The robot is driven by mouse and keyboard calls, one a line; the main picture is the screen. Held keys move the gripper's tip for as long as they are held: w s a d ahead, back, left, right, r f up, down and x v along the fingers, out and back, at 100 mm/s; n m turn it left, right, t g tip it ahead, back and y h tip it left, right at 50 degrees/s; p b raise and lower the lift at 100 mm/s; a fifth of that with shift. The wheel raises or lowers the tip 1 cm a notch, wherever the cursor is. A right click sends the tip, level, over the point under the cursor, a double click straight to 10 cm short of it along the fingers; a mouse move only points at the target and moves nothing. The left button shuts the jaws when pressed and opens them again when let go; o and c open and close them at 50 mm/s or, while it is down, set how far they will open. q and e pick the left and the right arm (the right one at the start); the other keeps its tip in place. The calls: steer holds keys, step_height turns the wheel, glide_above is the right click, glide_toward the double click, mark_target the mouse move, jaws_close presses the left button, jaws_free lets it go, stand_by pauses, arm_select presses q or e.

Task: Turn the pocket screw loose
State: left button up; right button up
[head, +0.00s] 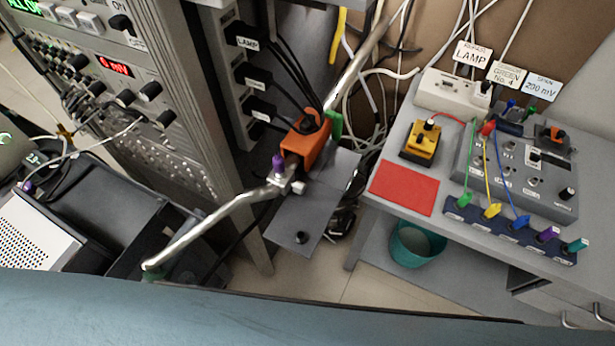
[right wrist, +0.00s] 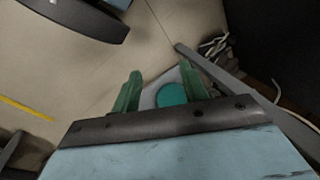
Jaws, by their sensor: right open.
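In the head view an orange block (head: 306,146) with a black knob (head: 310,121) on top is held on a long silver rod. A metal clamp with a purple-topped screw (head: 278,163) sits just below it on the rod. A grey plate (head: 318,195) hangs beneath, with a small black knob (head: 300,238) low on it. I cannot tell which of these is the pocket screw. My right gripper (right wrist: 159,69) shows in the right wrist view, its green fingers apart and nothing between them. It is not seen in the head view. My left gripper is not in view.
An instrument rack (head: 190,100) stands left of the rod. A grey bench (head: 400,155) on the right carries a red mat (head: 404,188), a yellow-black box (head: 424,143) and a wired panel. A teal bin (head: 416,243) stands below it. Cables hang behind the rod.

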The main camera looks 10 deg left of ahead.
steer(key=w+a+r+m+t+y+p, duration=0.1)
steer(key=w+a+r+m+y, duration=0.15)
steer(key=w+r, duration=0.35)
steer(key=w+a+r+m+t+y+p, duration=0.1)
steer(key=w+a+r+m, duration=0.25)
steer(key=r, duration=0.45)
steer(key=m+y+p, duration=0.3)
steer(key=m+y, duration=0.4)
glide_toward(300, 188)
steer(key=shift+t, duration=0.3)
steer(key=x, duration=0.3)
steer(key=f+x, duration=0.1)
steer(key=x, duration=0.3)
steer(key=shift+f, duration=0.15)
steer(key=shift+c, duration=0.2)
jaws_close()
